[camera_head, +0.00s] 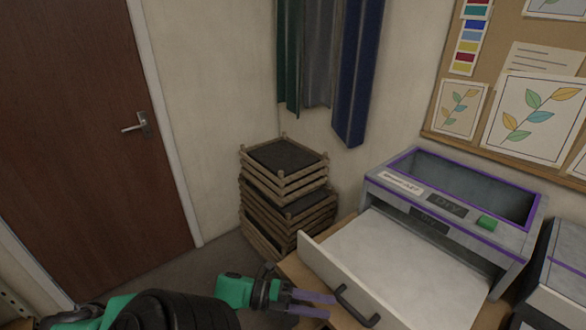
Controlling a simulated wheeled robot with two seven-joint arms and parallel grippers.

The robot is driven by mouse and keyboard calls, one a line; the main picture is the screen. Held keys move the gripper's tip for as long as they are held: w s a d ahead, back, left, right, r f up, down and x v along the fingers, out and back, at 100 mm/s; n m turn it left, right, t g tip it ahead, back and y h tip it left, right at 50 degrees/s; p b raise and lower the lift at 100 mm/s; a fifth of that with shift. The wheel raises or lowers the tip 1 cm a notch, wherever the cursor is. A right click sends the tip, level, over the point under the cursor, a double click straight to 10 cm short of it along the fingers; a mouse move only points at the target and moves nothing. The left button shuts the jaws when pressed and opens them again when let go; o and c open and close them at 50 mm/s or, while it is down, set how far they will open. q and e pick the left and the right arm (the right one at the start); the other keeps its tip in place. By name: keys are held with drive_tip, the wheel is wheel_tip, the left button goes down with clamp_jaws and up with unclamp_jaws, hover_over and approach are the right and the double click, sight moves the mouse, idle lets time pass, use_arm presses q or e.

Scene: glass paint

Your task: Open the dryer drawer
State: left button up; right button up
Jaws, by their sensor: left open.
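The dryer (440,195) is a grey box with purple edging, a green button and dark label plates, standing at the right. Its drawer (400,262) is slid out toward the front left, with its pale, flat inside showing empty. A dark bar handle (355,306) is on the drawer's front panel. My left gripper (331,306) is open, its two purple-grey fingers pointing right just left of the handle. I see nothing between the fingers, and they look apart from the handle. My right gripper is not in view.
Stacked wooden trays (285,190) stand on the floor in the corner. A brown door (90,130) is at the left. Dark cloths (355,70) hang on the wall. Another grey unit (560,270) stands right of the dryer. Floor between door and trays is clear.

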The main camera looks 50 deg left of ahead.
use_arm(q)
drive_tip(key=v, duration=0.7)
